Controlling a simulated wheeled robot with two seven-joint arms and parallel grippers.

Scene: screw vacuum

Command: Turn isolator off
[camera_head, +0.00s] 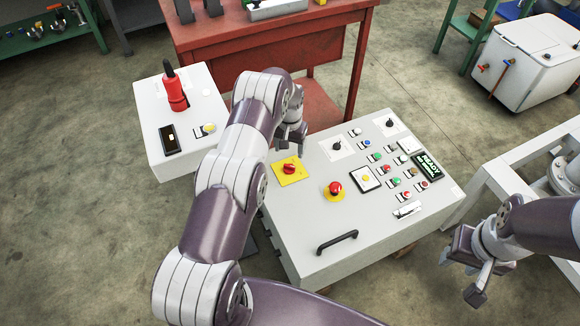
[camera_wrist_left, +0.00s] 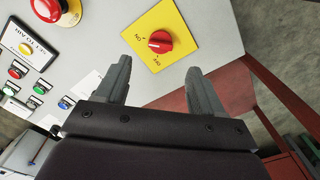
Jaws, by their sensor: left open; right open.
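The isolator is a red rotary knob (camera_head: 289,169) on a yellow plate (camera_head: 281,178), at the left corner of the white control panel (camera_head: 300,240). In the left wrist view the knob (camera_wrist_left: 160,42) sits on its yellow plate, with ON and OFF lettering beside it. My left gripper (camera_head: 290,148) is above the panel's far left edge, next to the plate. In the wrist view its two fingers (camera_wrist_left: 160,80) are open and empty, and the knob lies beyond the tips, between them. My right gripper (camera_head: 458,270) is open and empty, right of the panel.
A red emergency button (camera_head: 335,188) sits right of the isolator, with several small coloured buttons beyond it. A black handle (camera_head: 337,241) is on the panel's near side. A white box (camera_head: 190,130) with a red device (camera_head: 175,92) stands left. A red table (camera_head: 270,45) stands behind.

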